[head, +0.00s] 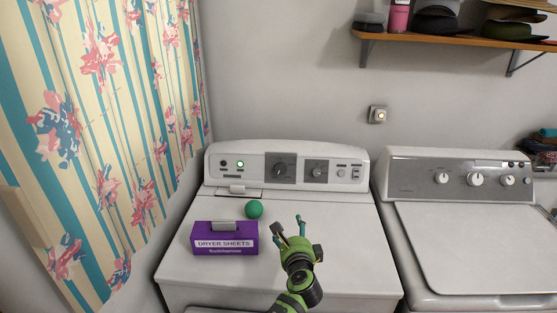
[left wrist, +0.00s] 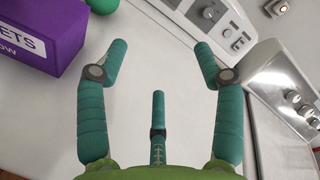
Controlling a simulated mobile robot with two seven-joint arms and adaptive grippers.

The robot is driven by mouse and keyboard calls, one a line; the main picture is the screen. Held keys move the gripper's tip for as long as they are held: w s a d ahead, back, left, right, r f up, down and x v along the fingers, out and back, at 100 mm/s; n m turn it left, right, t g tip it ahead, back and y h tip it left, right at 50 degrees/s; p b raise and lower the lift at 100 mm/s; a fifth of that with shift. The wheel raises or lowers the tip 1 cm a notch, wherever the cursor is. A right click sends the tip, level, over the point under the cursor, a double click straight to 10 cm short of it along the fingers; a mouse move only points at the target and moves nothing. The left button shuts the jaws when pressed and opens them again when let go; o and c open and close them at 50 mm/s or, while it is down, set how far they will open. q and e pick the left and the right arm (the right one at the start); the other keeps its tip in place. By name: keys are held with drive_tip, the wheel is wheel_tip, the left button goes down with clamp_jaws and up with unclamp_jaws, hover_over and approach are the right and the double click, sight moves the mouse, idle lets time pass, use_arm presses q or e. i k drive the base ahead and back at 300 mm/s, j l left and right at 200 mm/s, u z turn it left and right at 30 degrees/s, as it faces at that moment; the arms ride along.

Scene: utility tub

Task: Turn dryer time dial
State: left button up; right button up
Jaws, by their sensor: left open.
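The dryer (head: 235,282) on the left has a back control panel (head: 257,160) with a large dark dial (head: 282,170) and a smaller dial (head: 318,173) to its right. I cannot read the labels, so I cannot tell which is the time dial. A green light is lit at the panel's left. My left gripper (head: 289,224) is open and empty over the dryer top, in front of and below the dials, apart from them. In the left wrist view its fingers (left wrist: 163,47) are spread, with the panel (left wrist: 217,17) beyond them at the upper right. My right gripper is not in view.
A purple dryer sheets box (head: 225,239) and a green ball (head: 254,209) sit on the dryer top, left of my gripper. A white washer (head: 480,240) stands close on the right. A striped curtain (head: 100,120) hangs at left; a shelf (head: 450,40) is above.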

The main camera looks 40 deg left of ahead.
sight(280, 168)
drive_tip(key=i+j, duration=0.7)
drive_tip(key=j, duration=0.2)
